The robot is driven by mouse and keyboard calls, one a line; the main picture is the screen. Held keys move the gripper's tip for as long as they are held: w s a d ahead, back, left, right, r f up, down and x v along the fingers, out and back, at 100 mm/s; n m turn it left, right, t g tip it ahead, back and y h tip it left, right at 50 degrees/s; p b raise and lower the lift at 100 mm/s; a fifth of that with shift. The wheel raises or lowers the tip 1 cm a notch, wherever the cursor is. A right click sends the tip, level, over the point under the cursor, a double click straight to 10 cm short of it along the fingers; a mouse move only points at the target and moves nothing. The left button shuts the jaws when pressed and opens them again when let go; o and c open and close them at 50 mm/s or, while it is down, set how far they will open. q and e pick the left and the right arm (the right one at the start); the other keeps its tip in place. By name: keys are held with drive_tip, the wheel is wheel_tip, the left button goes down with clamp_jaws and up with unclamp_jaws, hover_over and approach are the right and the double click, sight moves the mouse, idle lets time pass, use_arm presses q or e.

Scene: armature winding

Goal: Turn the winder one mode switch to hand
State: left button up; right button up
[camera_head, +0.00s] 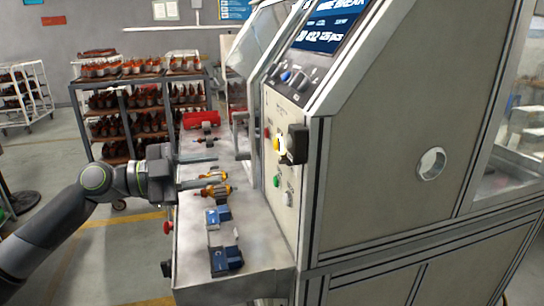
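The winder (375,190) is a large beige cabinet with a metal frame, filling the right half of the view. Its narrow side panel carries a yellow button (277,144), a green button (276,181) and a silver knob (289,198). The sloped console (290,80) above has a blue knob and dark knobs. I cannot tell which of these is the mode switch, and no label is readable. My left gripper (215,168) is open, with two fingers pointing right over the workbench, apart from the panel. I see nothing between its fingers. My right gripper is not in view.
The workbench (255,256) holds blue blocks (226,260), orange-yellow parts (214,190) and a red object (201,118). A black box (297,145) sticks out from the panel edge. Racks of parts (145,80) stand behind. The floor at left is open.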

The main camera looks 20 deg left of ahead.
sight(280, 160)
use_arm(q)
drive_tip(key=p+x, duration=0.5)
drive_tip(key=x, duration=0.6)
drive_tip(key=shift+w+d+r+p, duration=0.15)
drive_tip(key=shift+w+r+p, duration=0.05)
drive_tip(key=shift+p, duration=0.15)
drive_tip(key=shift+p+x, duration=0.35)
drive_tip(key=shift+x, duration=0.7)
drive_tip(key=shift+f, duration=0.15)
clamp_jaws()
